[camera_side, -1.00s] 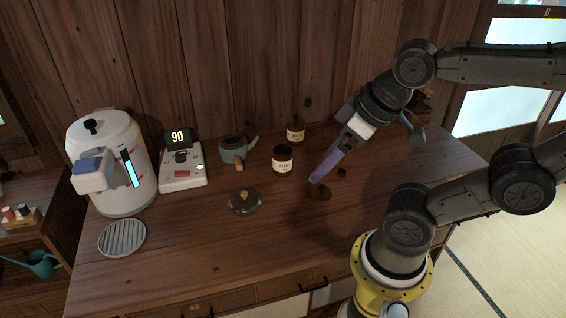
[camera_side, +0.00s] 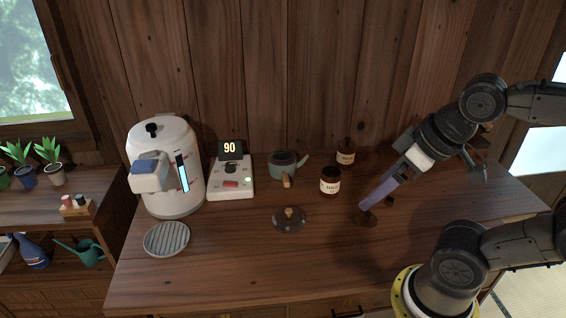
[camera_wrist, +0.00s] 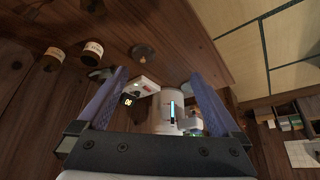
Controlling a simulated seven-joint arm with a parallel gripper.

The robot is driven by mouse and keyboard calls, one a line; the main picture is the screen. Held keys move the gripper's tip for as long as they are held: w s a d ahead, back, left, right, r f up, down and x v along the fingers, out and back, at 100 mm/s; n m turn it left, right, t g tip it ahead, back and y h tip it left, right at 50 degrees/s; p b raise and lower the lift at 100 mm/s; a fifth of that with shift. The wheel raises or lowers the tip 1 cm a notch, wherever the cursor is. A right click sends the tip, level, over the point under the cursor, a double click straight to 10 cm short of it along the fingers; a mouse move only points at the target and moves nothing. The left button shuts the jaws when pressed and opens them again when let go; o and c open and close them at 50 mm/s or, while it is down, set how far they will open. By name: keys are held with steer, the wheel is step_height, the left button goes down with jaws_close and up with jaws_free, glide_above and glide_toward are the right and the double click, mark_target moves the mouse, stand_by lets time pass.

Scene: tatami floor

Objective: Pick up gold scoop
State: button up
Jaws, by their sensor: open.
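I cannot make out a gold scoop for certain in either view. My gripper (camera_side: 366,204) is open, its purple fingers angled down to the left over the right part of the wooden counter (camera_side: 235,270). A dark brown round object (camera_side: 367,219) lies just under the fingertips, and a smaller dark piece (camera_side: 389,201) lies beside it, partly behind the fingers. I cannot tell what either is. In the wrist view the gap between my fingers (camera_wrist: 160,74) is empty.
Two labelled brown jars (camera_side: 330,181) (camera_side: 345,152) stand left of my gripper. Further left are a lid (camera_side: 289,220), a teapot (camera_side: 284,166), a scale (camera_side: 231,178), a white water boiler (camera_side: 169,170) and a round grate (camera_side: 166,239). The front middle counter is clear.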

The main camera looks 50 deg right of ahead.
steer(key=c, duration=0.7)
